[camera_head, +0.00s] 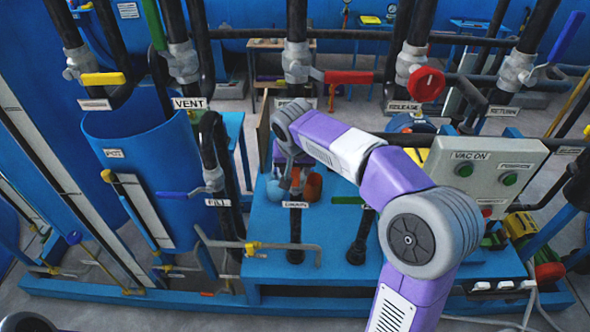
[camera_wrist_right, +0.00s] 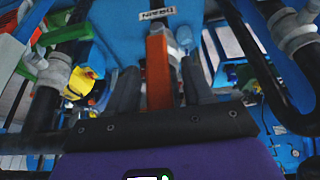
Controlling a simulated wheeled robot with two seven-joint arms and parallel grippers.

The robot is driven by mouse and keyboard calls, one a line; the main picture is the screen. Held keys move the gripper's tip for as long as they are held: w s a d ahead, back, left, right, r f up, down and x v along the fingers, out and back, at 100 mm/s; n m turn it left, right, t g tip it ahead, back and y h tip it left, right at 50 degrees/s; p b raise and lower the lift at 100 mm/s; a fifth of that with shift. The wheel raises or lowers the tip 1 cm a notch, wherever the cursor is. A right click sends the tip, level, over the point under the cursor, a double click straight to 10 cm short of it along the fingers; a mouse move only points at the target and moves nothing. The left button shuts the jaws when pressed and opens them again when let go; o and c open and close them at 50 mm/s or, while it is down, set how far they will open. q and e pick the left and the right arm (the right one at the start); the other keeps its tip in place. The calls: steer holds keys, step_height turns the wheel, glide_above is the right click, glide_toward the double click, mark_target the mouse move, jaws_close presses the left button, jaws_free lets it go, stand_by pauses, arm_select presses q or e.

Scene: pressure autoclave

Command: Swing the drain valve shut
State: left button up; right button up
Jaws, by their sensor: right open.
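The DRAIN label (camera_head: 295,204) is on the black vertical drain pipe (camera_head: 295,238) at the middle of the blue base; the label (camera_wrist_right: 157,13) shows upside down in the right wrist view. The drain valve's orange handle (camera_wrist_right: 158,72) lies between the two dark fingers of my right gripper (camera_wrist_right: 160,88). The gripper is open, with a finger on each side of the handle; I cannot tell whether either touches it. In the head view my right gripper (camera_head: 290,180) is just above the label and hides most of the valve. My left gripper is out of view.
Left stand the blue pot (camera_head: 145,165) and the FILL pipe with its blue handle (camera_head: 182,194). A red handle (camera_head: 348,77) and red knob (camera_head: 426,84) are above; the VAC ON panel (camera_head: 485,170) is right.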

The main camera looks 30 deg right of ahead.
steer(key=shift+w+f, duration=0.1)
steer(key=shift+f, duration=0.2)
jaws_close()
steer(key=shift+d, duration=0.1)
